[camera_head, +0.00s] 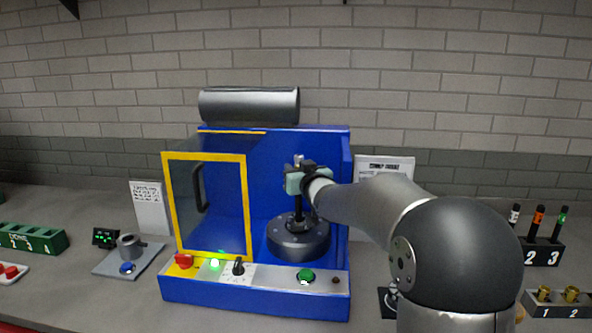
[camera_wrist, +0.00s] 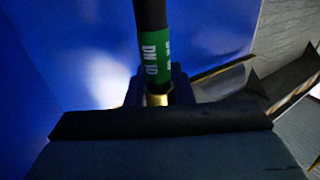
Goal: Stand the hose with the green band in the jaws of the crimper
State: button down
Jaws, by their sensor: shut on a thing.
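A black hose with a green band (camera_wrist: 155,58) marked DN 10 stands out in the wrist view, with a brass-coloured end between my fingers. My gripper (camera_wrist: 158,92) is shut on it. In the head view my gripper (camera_head: 304,180) is inside the blue crimper (camera_head: 275,150), above its dark round jaws (camera_head: 298,243). A dark upright piece shows between gripper and jaws. I cannot tell whether the hose's lower end is inside the jaws or just above them.
The crimper's yellow-framed door (camera_head: 249,200) stands at the left of the opening. Buttons and a green light (camera_head: 214,264) line its front. A rack (camera_head: 541,252) at right holds hoses with white, orange and green bands. A fittings block (camera_head: 556,308) stands in front.

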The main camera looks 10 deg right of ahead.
aim_at(300, 157)
jog(key=c, duration=1.2)
grip_release()
jog(key=r, duration=0.4)
jog(key=shift+s+r, duration=0.15)
jog(key=shift+s, duration=0.25)
jog(key=shift+s+r+p, duration=0.5)
jog(key=shift+s+r, duration=0.95)
jog(key=shift+s, duration=0.75)
jog(key=shift+s+r+p, duration=0.45)
jog(key=shift+s+r, duration=1.05)
jog(key=shift+s, duration=0.75)
jog(key=shift+s+r+p, duration=0.5)
jog(key=shift+s+r, duration=0.95)
jog(key=shift+s, duration=0.75)
